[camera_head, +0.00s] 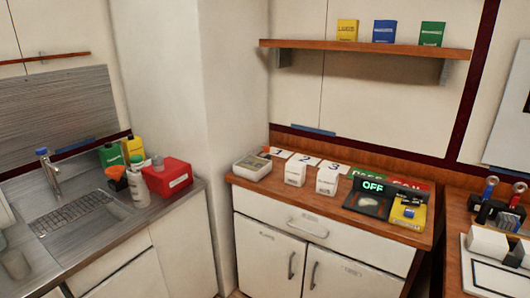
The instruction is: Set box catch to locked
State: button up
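No part is clearly readable as a box catch at this distance. A pale low box (252,167) sits at the left end of the wooden counter; no catch can be made out on either. My gripper is not in view.
A black device (369,199) reading OFF stands left of the yellow box. White containers (295,173) and numbered cards 1, 2, 3 lie along the wooden counter (300,203). Bottles (139,186) stand by the sink (75,212). A shelf (365,46) holds three small boxes.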

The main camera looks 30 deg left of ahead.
aim_at(266, 149)
jog(key=z, duration=0.05)
jog(key=k, duration=0.5)
jog(key=u, duration=0.95)
jog(key=i, duration=0.8)
jog(key=u, duration=0.6)
jog(key=i, duration=1.2)
jog(key=z, duration=0.35)
